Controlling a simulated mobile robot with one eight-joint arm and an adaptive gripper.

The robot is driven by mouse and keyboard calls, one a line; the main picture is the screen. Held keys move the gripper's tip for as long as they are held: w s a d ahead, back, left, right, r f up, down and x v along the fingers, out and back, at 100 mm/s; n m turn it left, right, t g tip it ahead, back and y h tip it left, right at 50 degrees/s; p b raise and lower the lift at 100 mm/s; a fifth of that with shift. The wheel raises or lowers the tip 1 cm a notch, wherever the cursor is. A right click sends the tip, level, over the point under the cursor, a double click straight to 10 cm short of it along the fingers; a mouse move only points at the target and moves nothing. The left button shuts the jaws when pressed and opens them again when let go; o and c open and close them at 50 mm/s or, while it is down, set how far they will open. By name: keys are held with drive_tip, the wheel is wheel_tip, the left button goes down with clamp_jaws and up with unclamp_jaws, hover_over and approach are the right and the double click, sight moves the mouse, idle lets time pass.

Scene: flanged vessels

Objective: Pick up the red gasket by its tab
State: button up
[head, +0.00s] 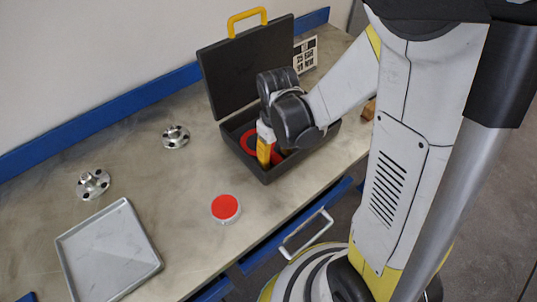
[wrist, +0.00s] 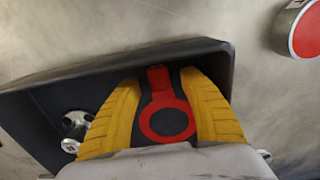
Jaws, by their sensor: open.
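The red gasket (wrist: 186,122) is a flat ring with a short tab (wrist: 159,77) and lies inside the open dark case (head: 270,177). In the wrist view the tab points to the top of the picture, toward a case wall (wrist: 60,87). My gripper (wrist: 160,78) is open, with one yellow finger on each side of the gasket. The tab sits between the fingertips with gaps on both sides. In the head view my gripper (head: 266,150) is down in the case and hides part of its contents; a red arc of the gasket (head: 247,142) shows beside it.
The case lid (head: 240,70) stands open behind my gripper. A red-topped round container (head: 225,208), a grey tray (head: 110,250) and two metal flanges (head: 93,183) (head: 175,136) stand on the bench. A shiny metal part (wrist: 74,122) shows left of the fingers. The bench's middle is mostly clear.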

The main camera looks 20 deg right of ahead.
drive_tip(key=c, duration=1.1)
drive_tip(key=shift+r, duration=0.15)
clamp_jaws()
